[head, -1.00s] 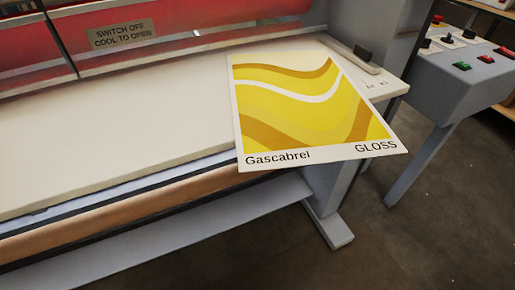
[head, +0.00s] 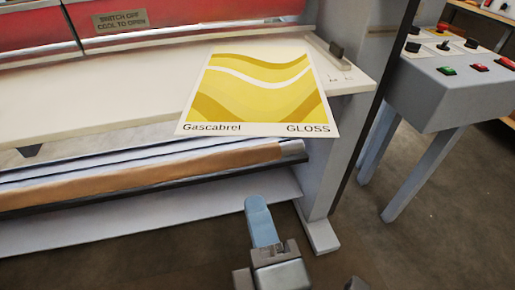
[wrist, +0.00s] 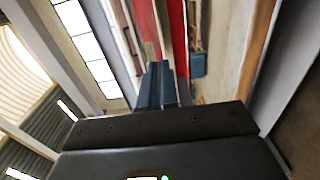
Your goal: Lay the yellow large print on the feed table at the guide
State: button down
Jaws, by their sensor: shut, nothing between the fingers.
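The yellow large print (head: 255,85) lies on the cream feed table (head: 110,95) near its right end in the head view. Its front edge, lettered "Gascabrel" and "GLOSS", reaches past the table's front edge. The guide (head: 329,50), a low bar with a dark block, is just right of the print's upper right side. I cannot tell whether they touch. My gripper (head: 257,208) is below and in front of the table, apart from the print. In the wrist view its blue fingers (wrist: 158,85) are together with nothing between them.
The red laminator rollers (head: 190,17) behind the table carry a "switch off, cool to open" plate (head: 121,20). A grey control console (head: 450,85) with buttons stands at the right. A grey lower bar (head: 150,210) and leg run under the table. Floor between leg and console is clear.

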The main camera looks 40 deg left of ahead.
aim_at(273, 130)
jog(key=w+d+p+x, duration=0.2)
jog(key=x, duration=1)
jog(key=shift+w, duration=0.2)
jog(key=w+b, duration=0.4)
jog(key=b, duration=0.1)
jog(key=shift+w+a+f, duration=0.2)
jog(key=shift+w, duration=0.2)
jog(key=shift+w+r+b, duration=0.2)
jog(key=shift+w+b, duration=0.1)
jog(key=shift+w, duration=0.05)
